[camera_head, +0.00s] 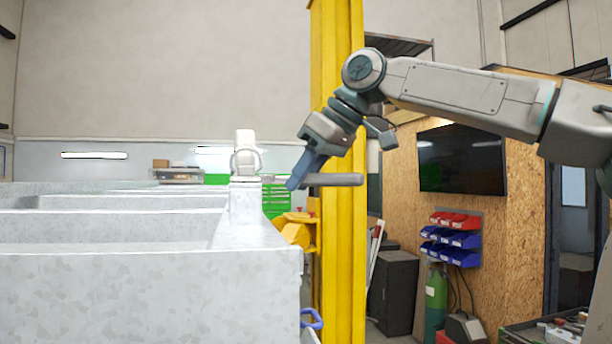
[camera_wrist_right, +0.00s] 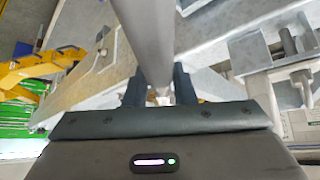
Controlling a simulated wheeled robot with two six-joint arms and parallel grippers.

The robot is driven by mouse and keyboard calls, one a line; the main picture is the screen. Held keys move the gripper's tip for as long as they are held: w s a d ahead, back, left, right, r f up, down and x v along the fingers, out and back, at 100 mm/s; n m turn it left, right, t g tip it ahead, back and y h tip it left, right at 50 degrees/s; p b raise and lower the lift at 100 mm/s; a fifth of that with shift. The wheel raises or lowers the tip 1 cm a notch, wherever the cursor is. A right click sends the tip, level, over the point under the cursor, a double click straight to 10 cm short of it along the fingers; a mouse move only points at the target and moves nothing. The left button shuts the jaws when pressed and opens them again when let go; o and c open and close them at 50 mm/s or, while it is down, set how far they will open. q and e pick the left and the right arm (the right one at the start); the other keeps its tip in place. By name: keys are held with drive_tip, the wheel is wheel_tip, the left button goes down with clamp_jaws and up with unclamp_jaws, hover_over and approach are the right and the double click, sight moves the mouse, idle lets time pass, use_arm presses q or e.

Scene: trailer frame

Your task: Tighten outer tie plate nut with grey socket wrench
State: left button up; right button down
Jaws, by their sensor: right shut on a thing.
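My right gripper (camera_head: 297,179) comes in from the right and is shut on the grey socket wrench (camera_head: 338,180). The wrench lies about level, its handle pointing right and its other end towards the galvanised trailer frame (camera_head: 262,236). In the right wrist view the wrench (camera_wrist_right: 142,38) runs up from between the fingers (camera_wrist_right: 158,90). A plate with bolts and nuts (camera_wrist_right: 290,45) shows at the right there; I cannot tell which is the outer tie plate nut. The wrench's working end is not clear, so I cannot tell whether it touches a nut. My left gripper is not in view.
A pale rounded fitting (camera_head: 246,160) stands on the frame's corner, just left of the wrench. A yellow post (camera_head: 340,260) rises close behind my right gripper. Blue and red bins (camera_head: 455,240) and a dark cabinet (camera_head: 400,290) stand farther back right.

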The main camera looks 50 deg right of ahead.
drive_tip(key=shift+w, duration=0.1)
drive_tip(key=shift+a+m+h, duration=0.6)
drive_tip(key=shift+a+m, duration=0.3)
drive_tip(key=shift+a, duration=0.05)
drive_tip(key=shift+d, duration=0.15)
